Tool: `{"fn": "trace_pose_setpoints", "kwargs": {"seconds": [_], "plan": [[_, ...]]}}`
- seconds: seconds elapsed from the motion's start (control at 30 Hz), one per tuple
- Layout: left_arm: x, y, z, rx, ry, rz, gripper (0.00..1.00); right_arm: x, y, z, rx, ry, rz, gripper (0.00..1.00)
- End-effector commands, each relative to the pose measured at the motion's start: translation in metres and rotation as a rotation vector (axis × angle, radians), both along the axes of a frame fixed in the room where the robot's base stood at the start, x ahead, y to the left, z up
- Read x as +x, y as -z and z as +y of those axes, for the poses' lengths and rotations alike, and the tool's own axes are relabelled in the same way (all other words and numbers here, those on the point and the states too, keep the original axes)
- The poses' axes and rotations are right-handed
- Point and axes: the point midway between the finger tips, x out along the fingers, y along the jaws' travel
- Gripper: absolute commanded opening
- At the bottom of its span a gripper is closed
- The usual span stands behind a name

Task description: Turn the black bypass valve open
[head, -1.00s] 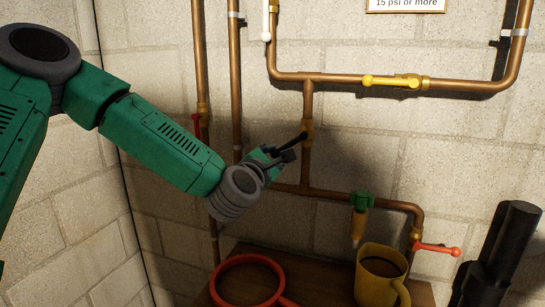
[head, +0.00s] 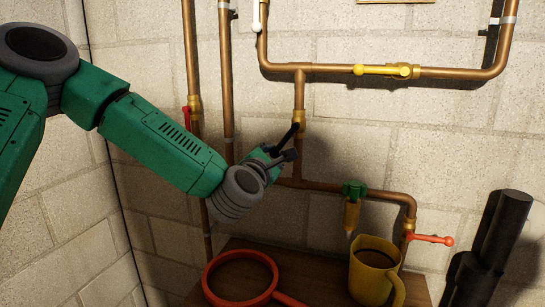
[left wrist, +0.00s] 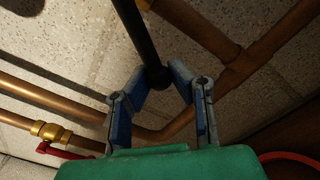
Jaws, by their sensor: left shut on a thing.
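The black bypass valve handle (head: 289,137) sits at a brass valve body (head: 299,119) on the vertical copper pipe in the middle of the head view. It slants down and left from the valve to my left gripper (head: 277,160). In the left wrist view the handle (left wrist: 139,35) is a dark rod with a rounded end. My left gripper (left wrist: 160,80) is shut on that end, with one blue-padded finger on each side. My right gripper is not seen.
A yellow-handled valve (head: 372,70) is on the upper pipe, and red handles (head: 433,239) are lower right and left. Below, a wooden surface (head: 240,249) bears a red ring-shaped tool (head: 274,272) and a yellow mug (head: 371,282). Dark cylinders (head: 505,230) stand at right.

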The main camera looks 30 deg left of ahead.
Motion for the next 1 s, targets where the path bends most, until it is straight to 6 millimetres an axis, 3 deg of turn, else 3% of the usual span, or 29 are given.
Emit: {"fn": "trace_pose_setpoints", "kwargs": {"seconds": [0.3,0.73,1.0], "plan": [[0.004,0.011,-0.021,0.002,0.006,0.001,0.01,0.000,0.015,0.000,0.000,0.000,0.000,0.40],[0.005,0.012,-0.023,0.001,0.006,0.003,0.00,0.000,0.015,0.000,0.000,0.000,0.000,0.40],[0.009,0.015,-0.040,0.004,0.008,0.001,0.02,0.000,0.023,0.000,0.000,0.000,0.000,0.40]]}}
